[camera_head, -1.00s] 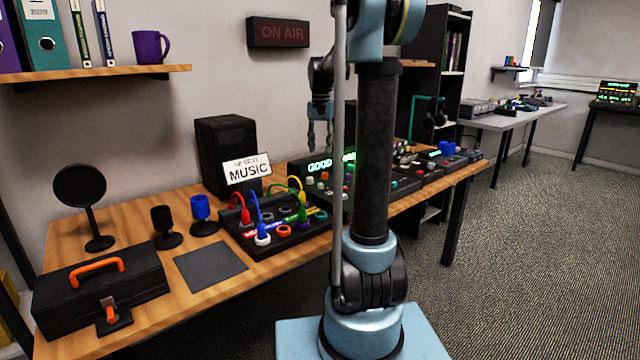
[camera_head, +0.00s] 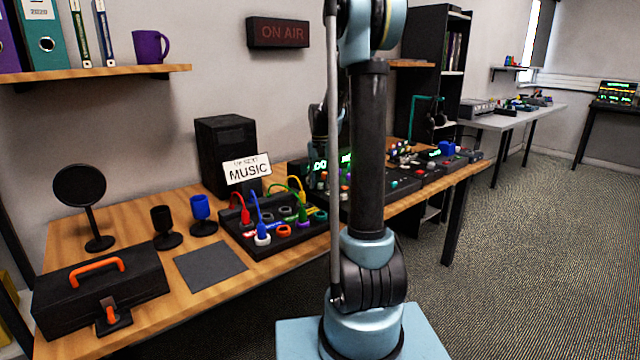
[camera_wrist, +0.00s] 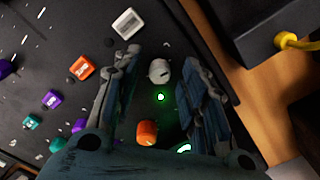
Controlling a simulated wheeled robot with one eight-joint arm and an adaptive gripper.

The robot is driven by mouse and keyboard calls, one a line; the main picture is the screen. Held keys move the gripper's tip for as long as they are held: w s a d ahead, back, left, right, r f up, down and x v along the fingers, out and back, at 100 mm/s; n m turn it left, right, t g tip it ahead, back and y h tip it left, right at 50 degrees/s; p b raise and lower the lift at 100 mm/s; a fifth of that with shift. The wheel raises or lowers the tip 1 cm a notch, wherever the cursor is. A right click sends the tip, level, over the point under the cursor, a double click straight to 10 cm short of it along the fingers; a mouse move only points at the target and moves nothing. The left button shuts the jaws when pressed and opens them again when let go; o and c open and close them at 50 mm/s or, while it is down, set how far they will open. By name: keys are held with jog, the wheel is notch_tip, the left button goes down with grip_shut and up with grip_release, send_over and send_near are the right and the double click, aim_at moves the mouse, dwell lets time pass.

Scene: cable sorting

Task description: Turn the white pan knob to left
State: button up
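The white knob (camera_wrist: 159,71) is a small round knob on the dark console panel (camera_wrist: 60,25). In the wrist view it sits between the tips of my gripper (camera_wrist: 163,66). The two fingers stand apart on either side of it, with a visible gap each side, so my gripper is open. An orange knob (camera_wrist: 147,133) lies nearer the palm, with a lit green dot (camera_wrist: 160,97) between the two knobs. In the head view my gripper is down at the console and mostly hidden behind my own arm, so the white knob cannot be made out there.
A white square button (camera_wrist: 128,23) and an orange one (camera_wrist: 82,67) are left of the fingers. A dark box with a yellow cable (camera_wrist: 292,41) is at the upper right, past a strip of wooden table (camera_wrist: 248,85). A "MUSIC" sign (camera_head: 247,170) stands beside the console.

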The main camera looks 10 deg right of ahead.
aim_at(320, 184)
jog(key=shift+f, duration=0.1)
grip_shut()
jog(key=shift+n, duration=0.8)
grip_release()
notch_tip(320, 184, up, 12)
dwell(0.5)
